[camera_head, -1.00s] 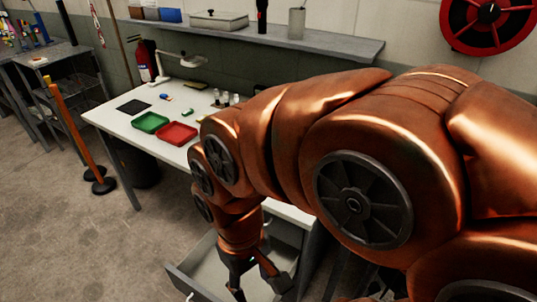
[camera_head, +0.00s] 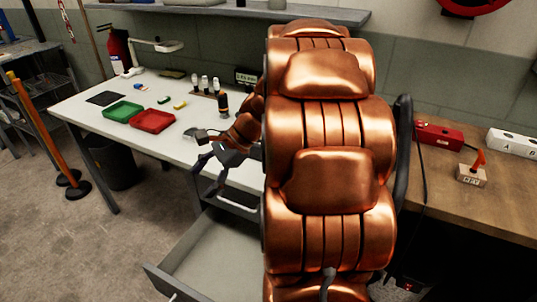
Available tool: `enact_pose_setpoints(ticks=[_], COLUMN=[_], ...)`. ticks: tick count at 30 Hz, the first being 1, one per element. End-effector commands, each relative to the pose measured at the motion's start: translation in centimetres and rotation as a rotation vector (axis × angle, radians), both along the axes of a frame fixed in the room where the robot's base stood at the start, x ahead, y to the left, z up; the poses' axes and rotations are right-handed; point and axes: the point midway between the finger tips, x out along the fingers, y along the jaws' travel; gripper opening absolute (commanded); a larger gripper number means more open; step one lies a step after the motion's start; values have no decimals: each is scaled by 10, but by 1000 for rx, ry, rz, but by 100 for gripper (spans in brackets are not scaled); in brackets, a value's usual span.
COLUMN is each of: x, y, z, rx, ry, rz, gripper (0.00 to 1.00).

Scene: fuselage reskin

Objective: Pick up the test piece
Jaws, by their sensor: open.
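My gripper (camera_head: 205,160) is open at the front edge of the white table (camera_head: 75,115), above the open drawer (camera_head: 205,258). Nothing shows between its fingers. I cannot tell which item is the test piece. Small pieces lie on the table beyond the trays: a blue and white one (camera_head: 140,86), a green one (camera_head: 164,99) and a yellow one (camera_head: 180,105). They are apart from my gripper. The visible part of the drawer looks empty. My copper arm hides the right part of the table and drawer.
A green tray (camera_head: 122,111) and a red tray (camera_head: 153,121) sit left of my gripper. A black mat (camera_head: 105,98), a lamp (camera_head: 168,46) and a red extinguisher (camera_head: 118,48) stand farther left. A wooden bench (camera_head: 480,205) with a red box (camera_head: 438,135) is at right.

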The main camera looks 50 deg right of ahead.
Motion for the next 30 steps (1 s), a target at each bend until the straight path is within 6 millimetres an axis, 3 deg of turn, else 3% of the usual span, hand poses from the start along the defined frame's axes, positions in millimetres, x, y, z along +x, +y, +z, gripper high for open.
enact_pose_setpoints(ticks=[1,8,12,16,19,22,30], x=[9,33,30,19,11,7,24], y=[-25,-138,-210,-264,-291,-305,-304], z=[-13,-32,-43,-48,-51,-51,-59], rx=[42,247,371,460,508,535,544], ry=[-3,-36,-71,-106,-127,-139,-142], rz=[-94,-483,-691,-832,-901,-938,-951], gripper=[67,67,67,67,67,67,67])
